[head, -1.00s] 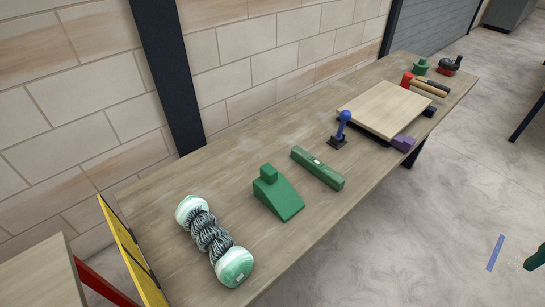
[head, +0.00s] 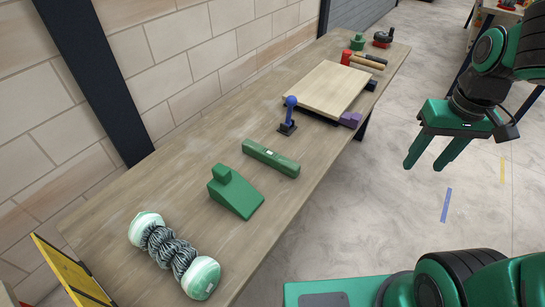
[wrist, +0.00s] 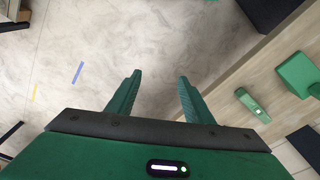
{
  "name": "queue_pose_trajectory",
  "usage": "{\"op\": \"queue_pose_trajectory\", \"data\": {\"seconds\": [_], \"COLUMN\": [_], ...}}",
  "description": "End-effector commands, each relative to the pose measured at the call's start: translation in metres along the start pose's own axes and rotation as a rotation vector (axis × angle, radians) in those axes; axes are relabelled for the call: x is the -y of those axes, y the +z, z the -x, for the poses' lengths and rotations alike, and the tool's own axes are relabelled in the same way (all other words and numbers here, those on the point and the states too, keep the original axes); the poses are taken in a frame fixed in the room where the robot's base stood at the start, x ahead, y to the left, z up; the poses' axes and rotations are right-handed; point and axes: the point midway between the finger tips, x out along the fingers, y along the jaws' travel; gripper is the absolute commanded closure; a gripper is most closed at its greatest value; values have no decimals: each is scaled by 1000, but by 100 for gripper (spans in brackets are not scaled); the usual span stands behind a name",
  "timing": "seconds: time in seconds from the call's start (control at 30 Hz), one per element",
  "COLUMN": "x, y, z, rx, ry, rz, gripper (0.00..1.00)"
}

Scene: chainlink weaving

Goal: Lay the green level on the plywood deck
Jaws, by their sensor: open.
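The green level (head: 271,158) is a long green bar lying on the wooden bench, between a green wedge block and a blue-knobbed post. It also shows in the wrist view (wrist: 252,105), at the right. The plywood deck (head: 327,88) is a pale flat board raised a little above the bench, farther along, with a bare top. My gripper (head: 424,167) is open and empty, over the floor to the right of the bench, apart from the level and the deck. Its two fingers (wrist: 157,92) also show in the wrist view, with only floor between them.
The green wedge block (head: 235,191) and a coil spool with pale green ends (head: 174,252) lie nearer on the bench. The blue-knobbed post (head: 289,114) stands between level and deck. A purple block (head: 350,119) sits by the deck's edge. Hammers (head: 366,61) lie beyond. A wall runs behind.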

Motion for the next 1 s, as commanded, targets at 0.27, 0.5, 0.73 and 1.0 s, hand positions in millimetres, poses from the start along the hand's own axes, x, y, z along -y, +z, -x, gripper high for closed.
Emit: {"op": "queue_pose_trajectory", "data": {"seconds": [0.27,0.5,0.73,1.0], "x": [174,291,323,332], "y": [-101,-112,-112,-116], "z": [-40,-63,-79,-113], "rx": [-148,-238,-259,-259], "ry": [-116,-217,-245,-243], "rz": [637,949,1017,1011], "gripper": [53,53,53,53]}}
